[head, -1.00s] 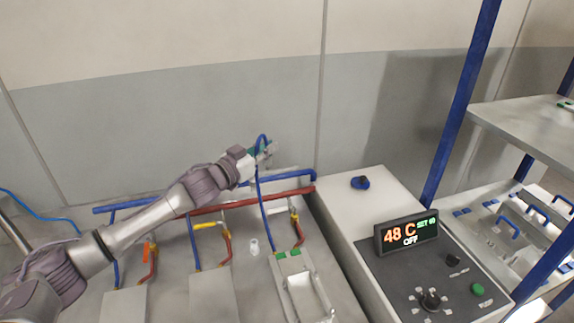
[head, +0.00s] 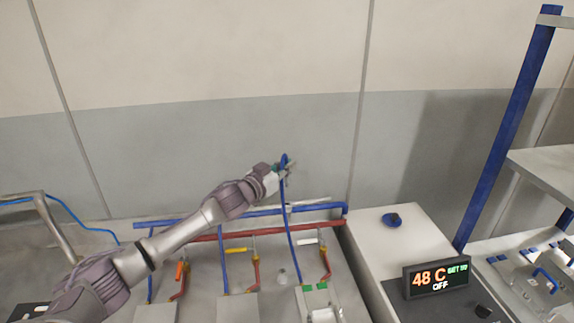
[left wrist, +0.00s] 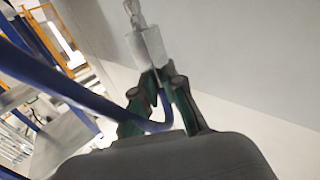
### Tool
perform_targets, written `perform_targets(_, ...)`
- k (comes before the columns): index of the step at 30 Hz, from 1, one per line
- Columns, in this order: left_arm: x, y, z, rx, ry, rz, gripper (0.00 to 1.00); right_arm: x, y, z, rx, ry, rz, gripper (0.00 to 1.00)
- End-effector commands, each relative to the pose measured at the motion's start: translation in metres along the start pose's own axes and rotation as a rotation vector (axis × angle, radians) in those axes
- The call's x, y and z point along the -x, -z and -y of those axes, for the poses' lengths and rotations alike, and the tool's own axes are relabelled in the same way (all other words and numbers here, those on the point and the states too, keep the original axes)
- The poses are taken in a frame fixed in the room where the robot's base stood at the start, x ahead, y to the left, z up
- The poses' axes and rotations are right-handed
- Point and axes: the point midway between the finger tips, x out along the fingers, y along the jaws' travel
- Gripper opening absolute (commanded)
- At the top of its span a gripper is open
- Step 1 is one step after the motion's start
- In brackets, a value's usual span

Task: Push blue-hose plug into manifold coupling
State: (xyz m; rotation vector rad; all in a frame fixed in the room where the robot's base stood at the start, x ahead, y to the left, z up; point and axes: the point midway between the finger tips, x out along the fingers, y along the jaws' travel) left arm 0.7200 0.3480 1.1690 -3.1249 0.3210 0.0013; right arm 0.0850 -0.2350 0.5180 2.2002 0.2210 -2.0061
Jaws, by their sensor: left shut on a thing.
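My left gripper (head: 285,170) is shut on the blue-hose plug and holds it above the manifold's blue pipe (head: 245,211). In the left wrist view the plug (left wrist: 146,45) shows as a pale, metallic piece pointing away beyond the green-padded fingers (left wrist: 160,92). The blue hose (head: 292,235) loops over the gripper and hangs down to the rightmost plate on the bench. In the wrist view the hose (left wrist: 85,97) bends in between the fingers. A small grey fitting (head: 290,209) is on the blue pipe below the gripper; I cannot tell whether it is the coupling. The plug looks clear of the pipe.
A red pipe (head: 262,231) runs below the blue one, with orange, yellow and white valve handles (head: 308,241). A cabinet with a display (head: 437,278) reading 48 C and OFF stands at right, beside a blue-post shelf (head: 507,125). The wall is behind the gripper.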

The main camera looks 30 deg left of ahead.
Motion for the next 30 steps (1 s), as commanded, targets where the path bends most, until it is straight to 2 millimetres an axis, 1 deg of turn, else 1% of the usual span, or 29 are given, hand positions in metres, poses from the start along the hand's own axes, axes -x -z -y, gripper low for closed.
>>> perform_targets(1,0.000,-0.008,0.000,0.001,0.000,0.001,0.00,-0.006,-0.001,0.000,0.000,0.000,0.000,0.00)
perform_targets(6,0.000,-0.025,0.000,0.002,-0.001,0.000,0.00,-0.018,-0.002,0.000,0.000,0.000,0.000,0.00)
perform_targets(12,0.000,-0.043,0.000,0.001,-0.001,0.000,0.00,-0.030,-0.003,0.000,0.000,0.000,0.000,0.00)
perform_targets(15,0.000,-0.049,0.000,0.001,0.000,0.000,0.00,-0.034,-0.003,0.001,0.000,0.000,0.000,0.00)
perform_targets(20,0.000,-0.053,0.000,0.001,-0.001,-0.001,0.00,-0.035,-0.003,0.000,0.000,0.000,0.000,0.00)
perform_targets(30,0.000,-0.052,0.000,0.000,-0.001,-0.001,0.00,-0.035,-0.003,0.000,0.000,0.000,0.000,0.00)
